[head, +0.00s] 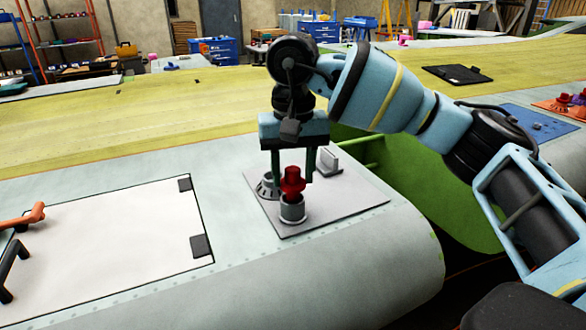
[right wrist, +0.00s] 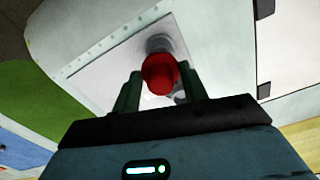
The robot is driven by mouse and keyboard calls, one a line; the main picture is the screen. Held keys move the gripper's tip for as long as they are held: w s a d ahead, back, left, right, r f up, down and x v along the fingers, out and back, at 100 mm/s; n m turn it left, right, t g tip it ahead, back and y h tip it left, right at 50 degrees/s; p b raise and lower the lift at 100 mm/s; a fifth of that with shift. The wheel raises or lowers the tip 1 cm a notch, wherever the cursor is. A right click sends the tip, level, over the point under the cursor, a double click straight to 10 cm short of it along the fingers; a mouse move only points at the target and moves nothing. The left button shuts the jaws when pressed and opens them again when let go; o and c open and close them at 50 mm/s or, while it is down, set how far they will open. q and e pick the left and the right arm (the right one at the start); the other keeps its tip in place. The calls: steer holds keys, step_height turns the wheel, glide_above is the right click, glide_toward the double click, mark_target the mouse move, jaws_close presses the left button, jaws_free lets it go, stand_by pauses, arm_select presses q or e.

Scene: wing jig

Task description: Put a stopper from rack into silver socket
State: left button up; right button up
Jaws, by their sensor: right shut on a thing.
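A red stopper (head: 292,181) is between the fingers of my right gripper (head: 293,175), which is shut on it. The stopper is upright, right over the silver socket (head: 292,211). Its lower end meets or overlaps the socket's rim; I cannot tell how deep it sits. In the right wrist view the red stopper (right wrist: 159,74) shows between both fingers of the right gripper (right wrist: 160,85), with the grey socket (right wrist: 158,43) partly hidden behind it. My left gripper is not in view.
The socket stands on a grey plate (head: 345,203) with a ribbed grey fitting (head: 267,187) and a pale bracket (head: 329,161). Orange-based pieces (head: 558,104) stand at far right by a blue mat (head: 535,122).

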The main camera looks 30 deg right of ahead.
steer(key=shift+f+b, duration=0.3)
steer(key=shift+f, duration=0.85)
stand_by(0.4)
steer(key=o, duration=1.1)
steer(key=shift+c, duration=0.2)
step_height(320, 180, up, 8)
steer(key=shift+f, duration=0.1)
